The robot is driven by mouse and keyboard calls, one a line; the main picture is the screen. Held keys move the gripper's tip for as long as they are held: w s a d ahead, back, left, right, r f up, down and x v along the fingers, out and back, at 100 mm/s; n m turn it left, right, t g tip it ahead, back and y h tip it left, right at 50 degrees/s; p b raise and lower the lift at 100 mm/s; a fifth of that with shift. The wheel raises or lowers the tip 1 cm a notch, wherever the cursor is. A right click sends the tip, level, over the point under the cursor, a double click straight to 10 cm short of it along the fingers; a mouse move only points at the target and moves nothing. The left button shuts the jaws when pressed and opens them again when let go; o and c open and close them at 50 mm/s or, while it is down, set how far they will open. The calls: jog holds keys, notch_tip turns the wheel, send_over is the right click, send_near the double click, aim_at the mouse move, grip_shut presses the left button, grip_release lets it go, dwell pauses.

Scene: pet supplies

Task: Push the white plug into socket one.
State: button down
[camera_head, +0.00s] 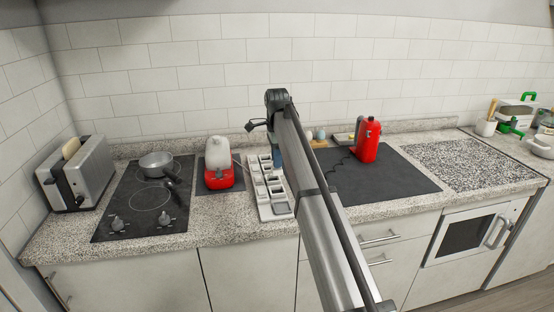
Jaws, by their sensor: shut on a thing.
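A long white power strip (281,209) lies front to back on the counter, left of my arm. It has several sockets with grey and dark faces, and white plug-like blocks sit along it. I cannot tell which block is the white plug or which socket is socket one at this size. My gripper (277,162) points down at the right edge of the strip's far half, mostly hidden behind my arm. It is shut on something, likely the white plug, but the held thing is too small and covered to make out.
A red and white appliance (219,178) stands left of the strip, with a cord near it. A red mixer (367,141) with a black cable stands on the dark mat (400,182) at right. A hob (130,205) with a pan (158,164) and a toaster (78,176) are further left.

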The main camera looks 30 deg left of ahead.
aim_at(277, 172)
jog(key=shift+f, duration=0.15)
jog(key=shift+f, duration=2.75)
jog(key=shift+f, duration=1.45)
jog(key=c, duration=1)
grip_release()
notch_tip(277, 172, up, 14)
jog(key=shift+f, duration=0.1)
